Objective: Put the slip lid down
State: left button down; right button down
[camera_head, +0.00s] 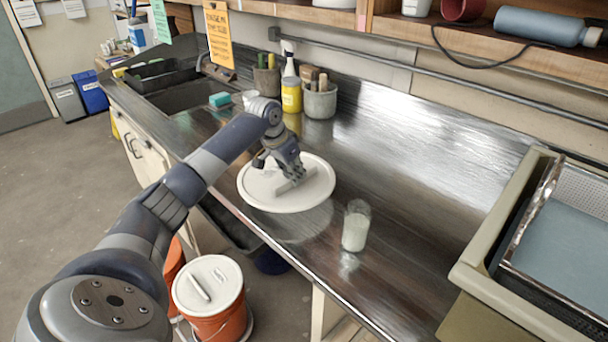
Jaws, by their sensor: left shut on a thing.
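The slip lid (262,194) is a round white disc with a raised bar handle across its middle. It is over the metal counter (410,160), near the front edge. A darker round reflection shows on the counter just below it; I cannot tell whether the lid touches the surface. My left gripper (292,180) comes down from above and is shut on the lid's handle. The fingers hide part of the handle. My right gripper is not in view.
A glass of white liquid (355,228) stands right of the lid. Tool pots (320,101) and a yellow bottle (291,97) stand behind. A tan-rimmed tub (478,258) is at the right. An orange bucket with a white lid (209,290) stands on the floor. The counter's middle is clear.

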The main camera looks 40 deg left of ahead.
pick_arm(q)
jog(key=shift+w+d+p, duration=0.2)
jog(key=shift+w+p, duration=0.1)
jog(key=shift+w, duration=1.4)
notch_tip(320, 180, down, 3)
jog(key=shift+w+f+p, duration=0.1)
jog(key=shift+p, duration=0.65)
jog(key=shift+f, duration=0.3)
jog(key=c, duration=1.7)
grip_release()
jog(key=shift+o, duration=0.2)
jog(key=b+v, duration=0.2)
jog(key=v, duration=1)
